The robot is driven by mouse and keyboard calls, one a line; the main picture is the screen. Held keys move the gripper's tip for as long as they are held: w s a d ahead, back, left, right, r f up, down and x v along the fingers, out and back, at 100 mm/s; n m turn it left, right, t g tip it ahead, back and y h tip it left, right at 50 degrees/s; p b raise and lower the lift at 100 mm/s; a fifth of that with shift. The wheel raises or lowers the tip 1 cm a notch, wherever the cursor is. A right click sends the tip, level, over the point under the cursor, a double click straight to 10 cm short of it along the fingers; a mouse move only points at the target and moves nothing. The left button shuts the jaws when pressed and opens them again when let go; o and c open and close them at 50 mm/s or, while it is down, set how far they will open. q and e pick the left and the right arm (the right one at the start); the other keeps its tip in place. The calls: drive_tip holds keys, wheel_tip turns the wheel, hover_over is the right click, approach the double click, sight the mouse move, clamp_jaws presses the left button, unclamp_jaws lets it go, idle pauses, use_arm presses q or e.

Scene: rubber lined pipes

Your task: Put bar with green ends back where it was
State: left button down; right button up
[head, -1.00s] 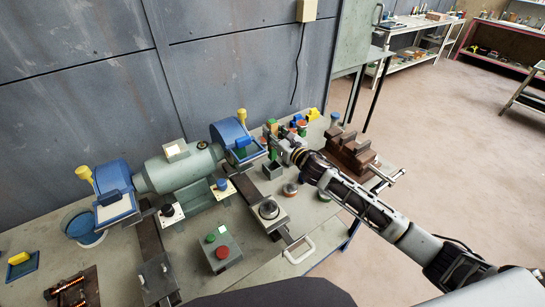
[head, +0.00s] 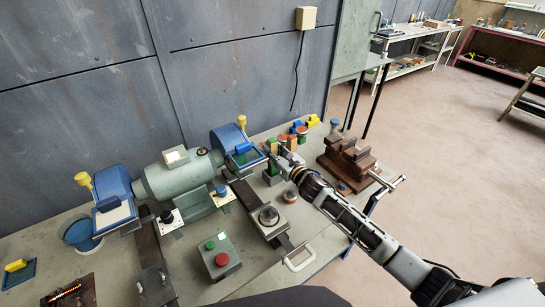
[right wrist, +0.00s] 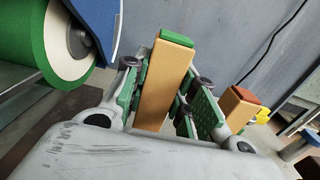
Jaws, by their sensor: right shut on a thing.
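The bar with green ends (right wrist: 165,82) is a tan block with a green cap at its top end. In the right wrist view it stands tilted between the green-padded fingers of my right gripper (right wrist: 172,100), which is shut on it. The bar's lower end is hidden behind the gripper body. In the head view my right gripper (head: 275,157) is over the back of the bench, by a small dark open holder (head: 272,179). My left gripper is not in view.
A bar with a red end (right wrist: 238,104) stands close right of the gripper. The bench grinder (head: 180,180) with its blue guards is to the left. A brown vise (head: 347,160) stands to the right. Yellow blocks (head: 312,121) lie behind.

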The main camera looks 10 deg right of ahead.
drive_tip(key=shift+f, duration=1.5)
drive_tip(key=shift+f, duration=0.2)
drive_tip(key=o, duration=1)
drive_tip(key=shift+r, duration=0.15)
drive_tip(key=shift+b+v, duration=0.95)
drive_tip(key=shift+v, duration=5.1)
